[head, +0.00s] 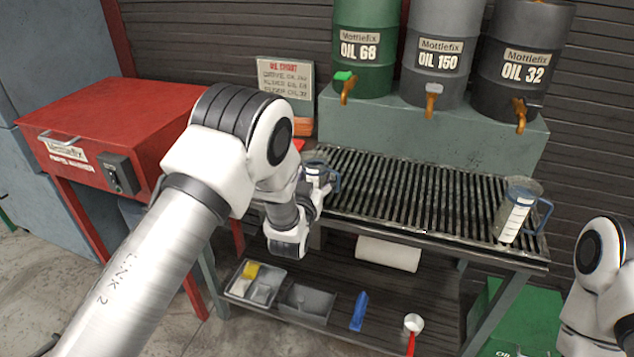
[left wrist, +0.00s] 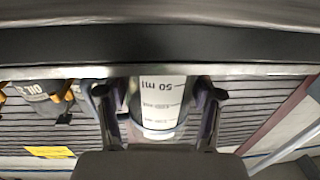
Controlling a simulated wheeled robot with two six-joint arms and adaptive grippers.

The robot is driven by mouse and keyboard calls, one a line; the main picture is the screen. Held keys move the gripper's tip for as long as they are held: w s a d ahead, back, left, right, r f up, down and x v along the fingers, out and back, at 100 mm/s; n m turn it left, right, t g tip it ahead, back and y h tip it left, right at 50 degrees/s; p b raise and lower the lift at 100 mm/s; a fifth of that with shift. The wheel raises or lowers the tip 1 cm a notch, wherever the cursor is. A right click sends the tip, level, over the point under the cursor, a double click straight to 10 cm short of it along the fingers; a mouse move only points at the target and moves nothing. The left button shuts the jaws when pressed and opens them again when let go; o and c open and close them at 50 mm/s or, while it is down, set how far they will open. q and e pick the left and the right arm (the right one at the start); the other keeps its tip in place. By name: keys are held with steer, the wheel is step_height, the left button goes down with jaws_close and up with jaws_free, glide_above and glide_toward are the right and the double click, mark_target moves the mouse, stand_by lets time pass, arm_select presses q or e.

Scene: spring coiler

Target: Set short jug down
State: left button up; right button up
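The short jug (head: 316,170), clear with a blue handle and measuring marks, is at the left end of the slatted rack (head: 420,195) in the head view, partly hidden by my left arm. My left gripper (head: 314,192) reaches it from the front. In the left wrist view the jug (left wrist: 158,106) fills the space between the two fingers of my left gripper (left wrist: 158,118), one on each side, shut on it. I cannot tell whether its base touches the rack. My right gripper is out of view; only part of my right arm shows.
A taller jug (head: 516,210) stands at the rack's right end. Green (head: 368,45), grey (head: 442,50) and dark (head: 523,65) oil drums with taps stand behind. A red parts washer (head: 110,120) is left. The middle of the rack is clear.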

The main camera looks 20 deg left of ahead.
mark_target(319, 158)
arm_select(q)
steer(key=c, duration=0.8)
steer(key=shift+r+p, duration=0.45)
steer(key=shift+r, duration=0.2)
step_height(319, 158, up, 2)
steer(key=shift+r+p, duration=0.2)
steer(key=shift+p, duration=0.55)
steer(key=s+d+h+p, duration=0.1)
steer(key=s+p, duration=0.7)
steer(key=s, duration=0.9)
steer(key=shift+d+r+m+p, duration=0.3)
steer(key=shift+d+r+p, duration=0.05)
steer(key=shift+r, duration=0.1)
